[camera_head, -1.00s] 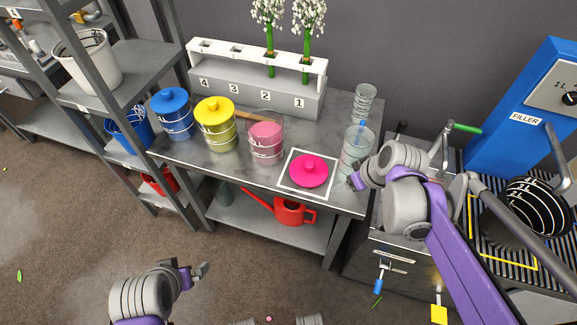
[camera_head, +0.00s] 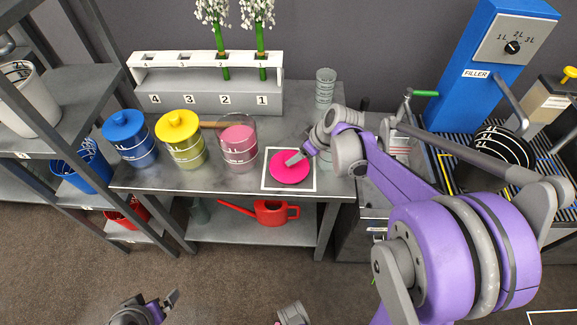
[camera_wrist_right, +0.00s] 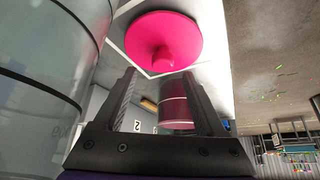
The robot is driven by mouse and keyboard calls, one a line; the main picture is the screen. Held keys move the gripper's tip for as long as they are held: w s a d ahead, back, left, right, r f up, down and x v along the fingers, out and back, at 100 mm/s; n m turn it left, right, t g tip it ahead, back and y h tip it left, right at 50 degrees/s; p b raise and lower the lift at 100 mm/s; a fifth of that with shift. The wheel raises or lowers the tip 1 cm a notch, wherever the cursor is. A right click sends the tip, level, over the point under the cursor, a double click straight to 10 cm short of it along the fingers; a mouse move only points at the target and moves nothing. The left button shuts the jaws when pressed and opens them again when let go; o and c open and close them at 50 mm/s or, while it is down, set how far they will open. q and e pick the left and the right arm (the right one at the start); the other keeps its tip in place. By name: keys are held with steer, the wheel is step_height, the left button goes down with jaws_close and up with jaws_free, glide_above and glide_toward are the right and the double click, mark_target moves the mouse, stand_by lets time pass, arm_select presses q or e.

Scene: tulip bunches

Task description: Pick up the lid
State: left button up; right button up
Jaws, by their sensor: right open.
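The pink lid (camera_head: 290,169) with a round knob lies on a white-bordered square on the grey table. It also shows at the top of the right wrist view (camera_wrist_right: 180,35), its knob beyond my fingertips. My right gripper (camera_head: 296,158) is at the lid's upper side, near the knob; the head view does not show clearly whether it touches. In the wrist view its two fingers (camera_wrist_right: 160,80) are apart with nothing held between them. My left gripper (camera_head: 172,300) is low at the bottom edge, away from the table; its jaw state is unclear.
A pink canister without a lid (camera_head: 238,150) stands left of the square, beside lidded yellow (camera_head: 181,148) and blue (camera_head: 130,145) canisters. A glass cylinder (camera_wrist_right: 45,70) is close to my right gripper. A numbered rack (camera_head: 208,95) stands behind.

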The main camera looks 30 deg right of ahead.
mark_target(295, 173)
steer(key=x, duration=0.6)
steer(key=shift+a+b, duration=0.2)
steer(key=shift+b, duration=0.1)
jaws_close()
